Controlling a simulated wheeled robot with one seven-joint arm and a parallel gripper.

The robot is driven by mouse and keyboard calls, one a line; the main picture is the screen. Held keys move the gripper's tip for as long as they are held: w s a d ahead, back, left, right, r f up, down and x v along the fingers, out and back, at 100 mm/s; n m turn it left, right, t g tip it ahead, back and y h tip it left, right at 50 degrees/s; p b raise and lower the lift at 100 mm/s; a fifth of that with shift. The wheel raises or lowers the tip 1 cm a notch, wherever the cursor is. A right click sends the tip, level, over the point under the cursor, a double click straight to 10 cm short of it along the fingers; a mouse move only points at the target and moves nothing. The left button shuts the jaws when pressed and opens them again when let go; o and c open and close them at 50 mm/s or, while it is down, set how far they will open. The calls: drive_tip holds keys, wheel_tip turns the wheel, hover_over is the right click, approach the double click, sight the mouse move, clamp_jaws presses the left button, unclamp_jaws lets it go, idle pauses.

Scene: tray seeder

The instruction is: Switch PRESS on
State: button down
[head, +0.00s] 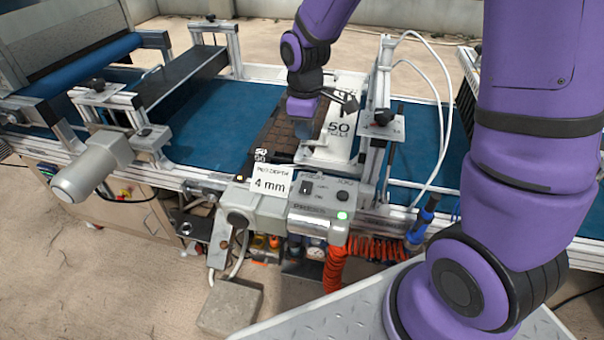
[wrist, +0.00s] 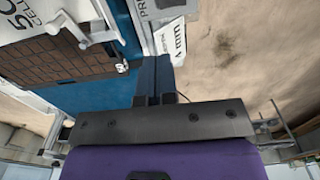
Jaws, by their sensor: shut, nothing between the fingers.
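A grey control box (head: 318,213) labelled PRESS is mounted on the front rail of the conveyor. Its top carries a small black switch (head: 307,188), a round black knob (head: 343,196) and a lit green lamp (head: 343,215). Which way the switch is set is too small to tell. My gripper (head: 302,128) is above the conveyor, behind the box and apart from it, pointing down. In the wrist view its fingers (wrist: 153,76) are together and empty. Part of the box (wrist: 155,8) shows at the wrist view's top edge.
A white card (head: 270,184) reading 4 mm stands beside the box. A dark cell tray (head: 272,134) lies on the blue belt (head: 212,125) under my gripper, beside a white plate (head: 337,130) marked 50. Metal posts and white hoses stand right of it.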

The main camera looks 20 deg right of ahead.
sight(304, 180)
wheel_tip(304, 180, down, 14)
idle(0.8)
idle(0.3)
drive_tip(key=shift+d+f, duration=0.1)
drive_tip(key=shift+f, duration=0.1)
drive_tip(key=shift+r, duration=0.2)
drive_tip(key=shift+r, duration=0.65)
